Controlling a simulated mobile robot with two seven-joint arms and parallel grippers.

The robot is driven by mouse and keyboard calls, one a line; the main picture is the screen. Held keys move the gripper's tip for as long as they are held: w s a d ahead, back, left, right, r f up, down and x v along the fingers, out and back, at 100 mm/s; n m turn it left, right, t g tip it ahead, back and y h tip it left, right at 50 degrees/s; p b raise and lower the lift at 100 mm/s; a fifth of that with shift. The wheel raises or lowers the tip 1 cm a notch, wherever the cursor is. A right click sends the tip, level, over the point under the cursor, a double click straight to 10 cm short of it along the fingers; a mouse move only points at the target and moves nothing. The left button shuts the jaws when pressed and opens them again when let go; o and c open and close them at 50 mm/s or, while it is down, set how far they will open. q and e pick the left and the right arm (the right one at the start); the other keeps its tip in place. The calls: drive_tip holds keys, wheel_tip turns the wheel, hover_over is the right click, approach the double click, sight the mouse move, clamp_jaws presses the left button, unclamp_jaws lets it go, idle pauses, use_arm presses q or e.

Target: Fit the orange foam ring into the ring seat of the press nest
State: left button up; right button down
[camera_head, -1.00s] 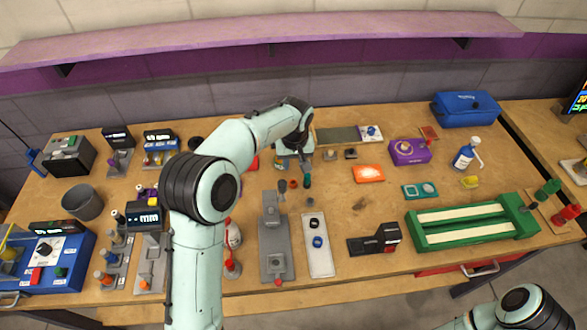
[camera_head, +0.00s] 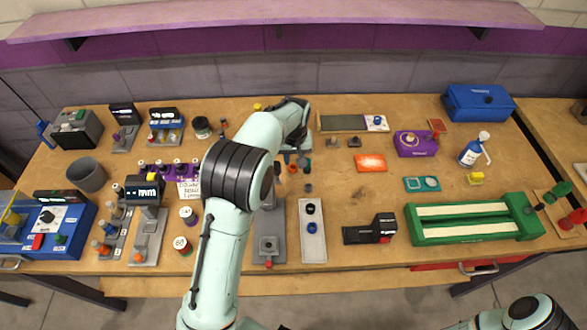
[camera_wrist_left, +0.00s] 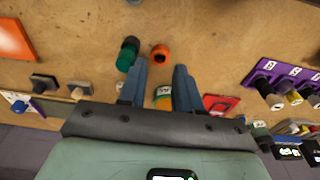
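A small orange ring-like piece (camera_wrist_left: 159,54), which I take for the foam ring, lies on the wooden bench beside a dark green cylinder (camera_wrist_left: 128,54) in the left wrist view. It is a small orange spot (camera_head: 292,168) in the head view. My left gripper (camera_wrist_left: 159,74) is open, its blue fingers apart and nothing between the tips; the ring lies just beyond them. In the head view this gripper (camera_head: 296,156) is low over the bench, partly hidden by its own arm. A grey fixture with a square block (camera_head: 267,246) may be the press nest; my arm partly covers it. My right gripper is out of view.
A pale tray (camera_head: 313,240) with dark rings stands right of the grey fixture. A black device (camera_head: 371,231) and a green track (camera_head: 470,222) stand farther right. Bottles and a purple rack (camera_head: 165,167) crowd the left. Bare bench lies around the orange card (camera_head: 371,162).

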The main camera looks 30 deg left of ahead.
sight(293, 164)
use_arm(q)
drive_tip(key=f, duration=0.2)
drive_tip(key=w+f, duration=0.1)
drive_tip(key=a+f, duration=0.1)
drive_tip(key=f, duration=0.1)
drive_tip(key=shift+w+f, duration=0.15)
drive_tip(key=shift+f, duration=0.2)
clamp_jaws()
